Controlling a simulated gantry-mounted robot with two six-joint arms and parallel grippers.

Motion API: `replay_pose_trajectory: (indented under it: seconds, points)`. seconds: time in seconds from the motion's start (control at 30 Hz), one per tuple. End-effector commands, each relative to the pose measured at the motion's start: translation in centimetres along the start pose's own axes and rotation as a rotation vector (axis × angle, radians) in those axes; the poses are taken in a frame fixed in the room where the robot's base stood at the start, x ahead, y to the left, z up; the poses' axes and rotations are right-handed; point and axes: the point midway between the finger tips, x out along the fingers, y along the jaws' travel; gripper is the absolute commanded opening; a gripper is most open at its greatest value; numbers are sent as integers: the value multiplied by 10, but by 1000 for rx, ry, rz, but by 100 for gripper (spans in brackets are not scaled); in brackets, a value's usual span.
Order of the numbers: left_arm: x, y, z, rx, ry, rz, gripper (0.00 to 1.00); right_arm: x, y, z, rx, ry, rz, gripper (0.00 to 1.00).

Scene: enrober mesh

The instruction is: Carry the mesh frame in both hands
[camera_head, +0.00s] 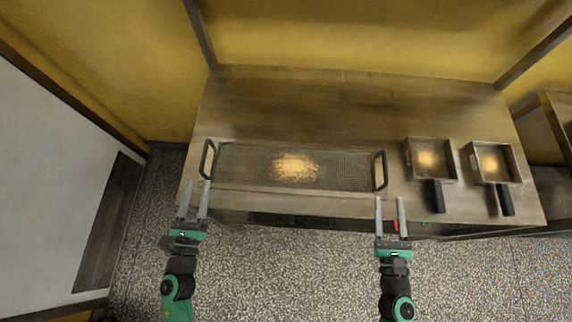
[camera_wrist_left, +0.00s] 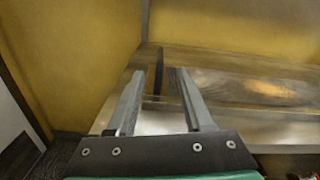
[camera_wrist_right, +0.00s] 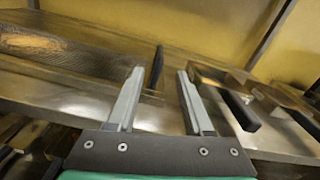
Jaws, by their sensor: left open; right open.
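The mesh frame (camera_head: 240,187) is a long rectangular metal frame with a dark mesh, lying flat near the front of the metal counter. It has a black upright handle at each end: the left handle (camera_head: 207,158) and the right handle (camera_head: 381,170). My left gripper (camera_head: 196,186) is open and empty, just in front of the left handle. In the left wrist view the left handle (camera_wrist_left: 158,72) shows between the fingers, beyond the tips. My right gripper (camera_head: 390,202) is open and empty, in front of the right handle.
Two square metal pans with black handles, one (camera_head: 431,158) nearer and one (camera_head: 494,162) further right, sit on the counter (camera_head: 320,104) right of the frame. A golden heap (camera_head: 295,167) lies on the mesh. The counter behind the frame is clear. A yellow wall stands behind.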

Motion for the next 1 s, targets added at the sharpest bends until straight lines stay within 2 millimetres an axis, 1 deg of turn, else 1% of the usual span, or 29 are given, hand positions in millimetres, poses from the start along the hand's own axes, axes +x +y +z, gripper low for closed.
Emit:
replay_pose_trajectory:
  seconds: [0.17,0.4,0.53,0.7,1.0]
  points:
    - [28,-1,2,1,-3,-3,51,29,0,2,-2,-5,2,51]
    - [76,0,1,-1,-2,-1,51,76,0,2,0,-4,1,51]
    - [95,0,1,0,-2,-1,51,96,0,2,0,-4,1,51]
    - [108,0,1,-1,-1,0,51,108,0,1,-1,-1,0,51]
    - [109,0,1,0,-1,0,51,110,0,1,0,-2,0,51]
